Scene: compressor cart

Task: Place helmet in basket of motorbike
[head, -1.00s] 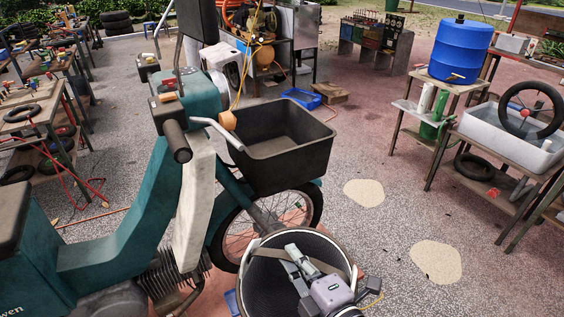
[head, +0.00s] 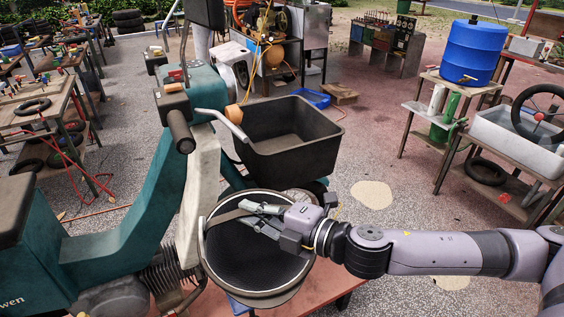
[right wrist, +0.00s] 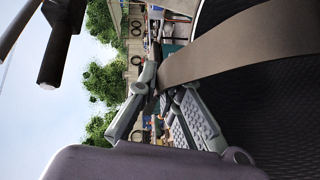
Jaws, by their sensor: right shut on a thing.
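The helmet (head: 258,262) is upside down, with its dark padded hollow facing up and a brown strap across it. My right gripper (head: 250,212) reaches in from the right and is shut on the helmet near its rim. In the right wrist view the strap (right wrist: 235,45) and dark lining fill the right side, beside the fingers (right wrist: 160,110). The black basket (head: 298,160) on the front of the teal motorbike (head: 130,205) looks empty, just beyond the helmet. My left gripper is out of view.
The motorbike's handlebar grip (head: 180,130) and brake lever (head: 220,124) stick out left of the basket. A red surface (head: 335,292) is below the helmet. A blue barrel (head: 468,52) and white tub (head: 505,135) stand at right.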

